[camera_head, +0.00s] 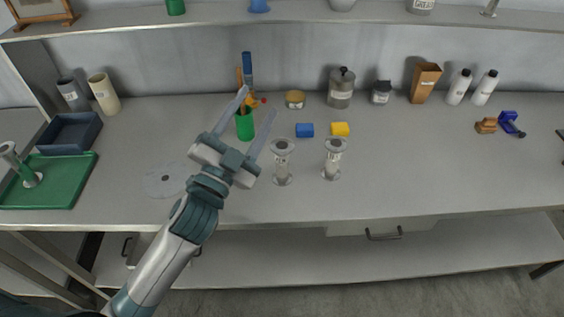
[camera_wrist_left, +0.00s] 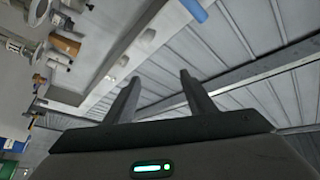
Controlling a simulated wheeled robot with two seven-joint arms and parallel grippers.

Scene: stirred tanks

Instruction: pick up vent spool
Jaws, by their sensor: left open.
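Two grey flanged spools stand upright on the table in the head view: a left one (camera_head: 282,164) and a right one (camera_head: 333,160). Each carries a small label that I cannot read, so I cannot tell which is the vent spool. A third flanged piece (camera_head: 28,177) stands on the green tray (camera_head: 62,190) at far left. My left gripper (camera_head: 257,101) is open and empty, up and to the left of the two spools in the picture, apart from them. In the left wrist view its fingers (camera_wrist_left: 158,90) are spread with nothing between. My right gripper is out of view.
A green cup (camera_head: 244,126) with tools is close to the left gripper in the picture. A grey disc (camera_head: 165,180) lies at left. Containers line the back wall beneath a shelf (camera_head: 300,18). The table's right front is clear.

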